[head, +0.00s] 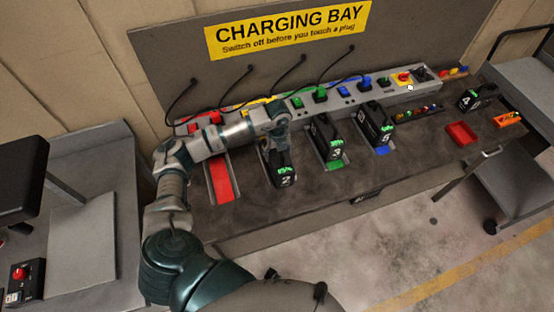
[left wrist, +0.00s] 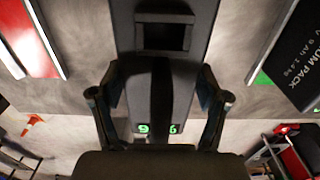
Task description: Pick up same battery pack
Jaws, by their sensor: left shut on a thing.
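A black battery pack marked 2 (head: 283,178), with a small green display, is at the second bay on the bench. My left gripper (head: 274,143) comes down on its top from behind and is shut on it. In the left wrist view the two fingers (left wrist: 160,92) lie on both sides of the pack's handle, and the dark pack (left wrist: 150,25) runs up the picture between them. Whether its base touches the bench is hard to tell. My right gripper is not in view.
A red empty bay (head: 221,180) is to the left. Packs 3 (head: 325,138) and 5 (head: 375,125) stand to the right, and pack 4 (head: 468,99) near the right end. Behind runs a grey socket strip (head: 430,88) with cables. A red tray (head: 461,134) lies at right.

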